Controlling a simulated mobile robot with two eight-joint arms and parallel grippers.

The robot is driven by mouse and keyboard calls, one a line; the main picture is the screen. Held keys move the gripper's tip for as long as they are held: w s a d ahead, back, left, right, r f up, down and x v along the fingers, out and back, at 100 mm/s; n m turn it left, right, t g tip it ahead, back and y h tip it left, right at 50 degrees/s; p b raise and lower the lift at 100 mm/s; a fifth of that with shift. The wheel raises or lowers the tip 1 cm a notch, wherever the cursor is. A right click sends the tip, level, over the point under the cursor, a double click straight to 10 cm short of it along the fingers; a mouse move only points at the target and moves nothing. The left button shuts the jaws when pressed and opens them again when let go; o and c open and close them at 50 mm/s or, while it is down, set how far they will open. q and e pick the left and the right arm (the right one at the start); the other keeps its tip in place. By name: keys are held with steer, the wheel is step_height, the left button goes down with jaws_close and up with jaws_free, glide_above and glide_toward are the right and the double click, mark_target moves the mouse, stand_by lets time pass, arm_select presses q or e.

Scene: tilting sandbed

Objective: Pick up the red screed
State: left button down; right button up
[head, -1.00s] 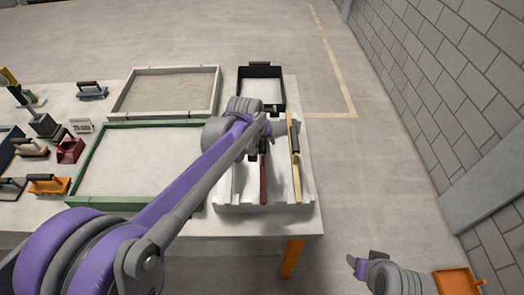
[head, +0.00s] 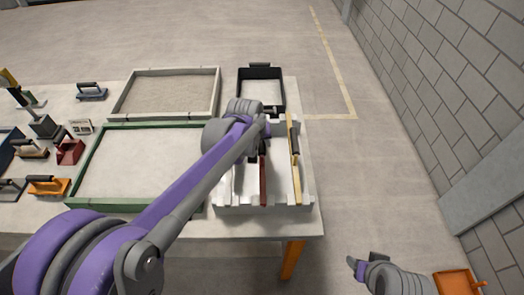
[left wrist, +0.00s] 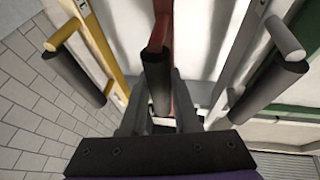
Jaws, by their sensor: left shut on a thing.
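The red screed (head: 263,185) lies lengthwise in the white rack, between a white screed and a yellow screed. Its far end is hidden behind my left arm in the head view. In the left wrist view the red screed (left wrist: 163,12) has a dark handle (left wrist: 156,80) that sits between the fingers of my left gripper (left wrist: 160,115). The left gripper is shut on this handle. My right gripper (head: 366,262) is at the lower right, away from the table. Its jaw opening is too small to judge.
The yellow screed (head: 296,175) lies close on the right in the white rack (head: 240,208). A black tray (head: 282,92) stands behind. A green-framed sandbed (head: 120,125) and a pale-framed one (head: 135,73) are to the left, with several hand tools beyond.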

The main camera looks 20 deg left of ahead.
arm_select(q)
step_height(320, 180, up, 10)
steer(key=shift+r+p, duration=0.25)
steer(key=shift+p, duration=0.2)
steer(key=c, duration=1.3)
jaws_free()
jaws_close()
steer(key=shift+s+f, duration=0.1)
